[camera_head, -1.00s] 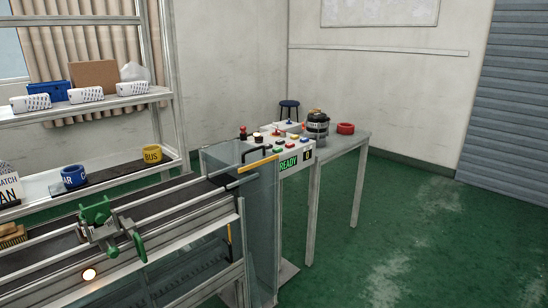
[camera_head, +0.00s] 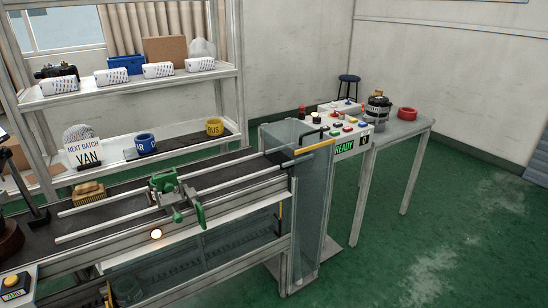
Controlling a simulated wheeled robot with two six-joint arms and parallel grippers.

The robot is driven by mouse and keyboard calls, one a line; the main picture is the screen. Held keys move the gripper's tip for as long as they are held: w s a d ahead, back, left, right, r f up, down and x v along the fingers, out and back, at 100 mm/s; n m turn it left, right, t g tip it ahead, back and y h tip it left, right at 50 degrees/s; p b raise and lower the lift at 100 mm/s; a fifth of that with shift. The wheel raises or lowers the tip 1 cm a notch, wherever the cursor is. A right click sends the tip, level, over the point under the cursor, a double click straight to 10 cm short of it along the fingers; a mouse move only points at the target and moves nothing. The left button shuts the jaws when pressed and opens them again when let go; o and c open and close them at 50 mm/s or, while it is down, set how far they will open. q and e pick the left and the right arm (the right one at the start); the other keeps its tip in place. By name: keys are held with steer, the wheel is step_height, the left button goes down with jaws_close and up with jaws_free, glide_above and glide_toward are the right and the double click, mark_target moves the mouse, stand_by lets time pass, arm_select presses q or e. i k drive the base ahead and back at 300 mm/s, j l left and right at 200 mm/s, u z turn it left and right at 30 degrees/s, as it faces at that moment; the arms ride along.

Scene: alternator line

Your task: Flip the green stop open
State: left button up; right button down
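The green stop (camera_head: 165,183) is mounted on the rails of the conveyor (camera_head: 120,196), left of the picture's middle. From this view I cannot tell whether the stop is open or closed. Neither of my grippers shows in the picture.
A glass-walled chute (camera_head: 315,215) stands at the conveyor's right end, beside a table (camera_head: 412,127) with a button panel and READY display (camera_head: 344,148). A yellow button box (camera_head: 15,284) is at bottom left. Open green floor lies right.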

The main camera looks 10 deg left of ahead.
mark_target(199, 208)
steer(key=i+l+u, duration=0.1)
steer(key=u, duration=0.35)
steer(key=i+l+u, duration=0.1)
steer(key=u, duration=0.4)
steer(key=i+l+u, duration=0.15)
steer(key=l, duration=0.25)
steer(key=i+l+u, duration=0.15)
steer(key=l, duration=0.3)
steer(key=i+l+u, duration=0.15)
steer(key=l, duration=0.3)
steer(key=i+l+u, duration=0.2)
steer(key=l, duration=0.3)
steer(key=l+u, duration=0.15)
steer(key=l, duration=0.3)
steer(key=i+l, duration=0.1)
steer(key=l, duration=0.45)
steer(key=i+l, duration=0.1)
steer(key=l, duration=0.45)
